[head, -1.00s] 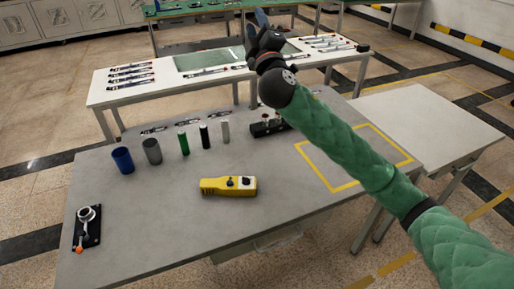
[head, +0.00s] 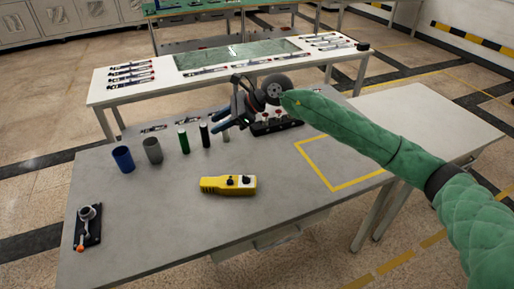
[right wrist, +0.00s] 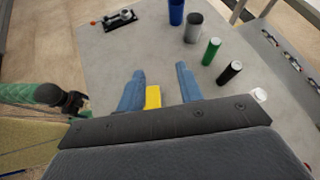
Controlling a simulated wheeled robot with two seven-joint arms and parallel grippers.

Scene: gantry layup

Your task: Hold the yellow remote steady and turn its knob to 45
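The yellow remote (head: 213,185) lies on the grey table, with a dark knob (head: 232,181) and a second dark part on a pale patch near its right end. The knob's reading is too small to tell. My right gripper (head: 228,113) is above the table's far side, beyond the remote and apart from it. In the right wrist view its two blue fingers (right wrist: 160,92) are spread and empty, with part of the remote (right wrist: 153,98) showing between them, farther below. A green sleeve with a dark end, probably my left arm and gripper (right wrist: 72,103), shows at left there; its fingers are unclear.
Blue (head: 122,160) and grey (head: 152,151) cups, with green (head: 183,142) and black (head: 204,136) cylinders, stand behind the remote. A black fixture (head: 88,228) is at left. A dark rack (head: 278,124) stands near my right gripper. The yellow-outlined area (head: 325,170) is bare.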

